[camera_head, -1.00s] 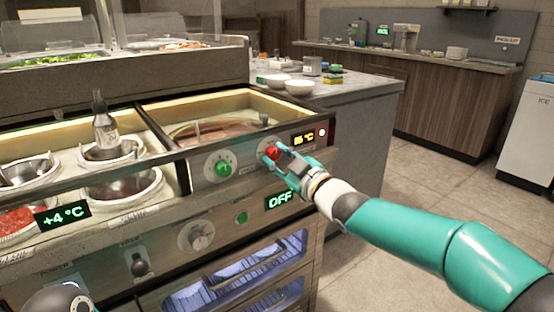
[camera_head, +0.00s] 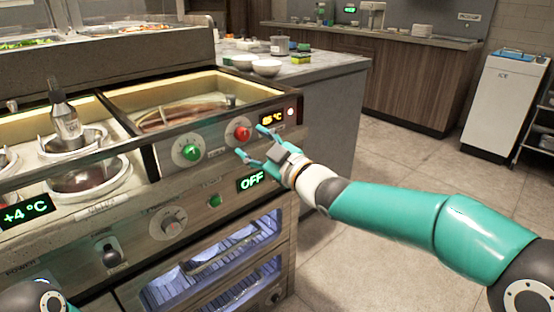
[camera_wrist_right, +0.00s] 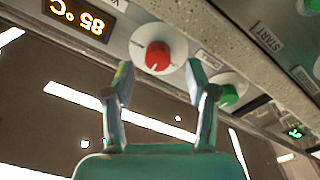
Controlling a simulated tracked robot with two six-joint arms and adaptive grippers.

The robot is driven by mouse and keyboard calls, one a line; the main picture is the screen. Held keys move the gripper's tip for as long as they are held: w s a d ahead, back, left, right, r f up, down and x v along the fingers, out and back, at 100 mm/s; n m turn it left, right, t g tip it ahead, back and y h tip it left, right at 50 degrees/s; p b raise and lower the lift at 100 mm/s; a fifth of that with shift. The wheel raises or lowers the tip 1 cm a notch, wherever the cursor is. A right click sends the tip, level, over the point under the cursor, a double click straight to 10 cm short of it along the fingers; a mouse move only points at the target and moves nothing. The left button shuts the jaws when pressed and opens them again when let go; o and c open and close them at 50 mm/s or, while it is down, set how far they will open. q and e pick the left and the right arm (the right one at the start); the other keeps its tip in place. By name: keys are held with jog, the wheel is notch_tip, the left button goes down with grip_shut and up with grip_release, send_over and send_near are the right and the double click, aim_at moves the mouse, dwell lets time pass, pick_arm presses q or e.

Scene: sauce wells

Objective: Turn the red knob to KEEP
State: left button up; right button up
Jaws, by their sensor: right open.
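The red knob (camera_head: 242,133) is on the counter's front panel, right of a green knob (camera_head: 190,152) and left of the amber display (camera_head: 272,118). My right gripper (camera_head: 251,141) is open and empty, in front of the red knob and apart from it. In the right wrist view, the red knob (camera_wrist_right: 157,56) shows between and beyond the spread fingertips (camera_wrist_right: 160,84). My left gripper is out of view.
A green OFF display (camera_head: 252,181), a green button (camera_head: 214,200) and a grey knob (camera_head: 172,228) sit lower on the panel. Sauce wells (camera_head: 88,180) lie left. White bowls (camera_head: 266,68) stand on the counter behind. Open floor lies to the right.

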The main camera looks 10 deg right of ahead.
jog(key=v, duration=0.9)
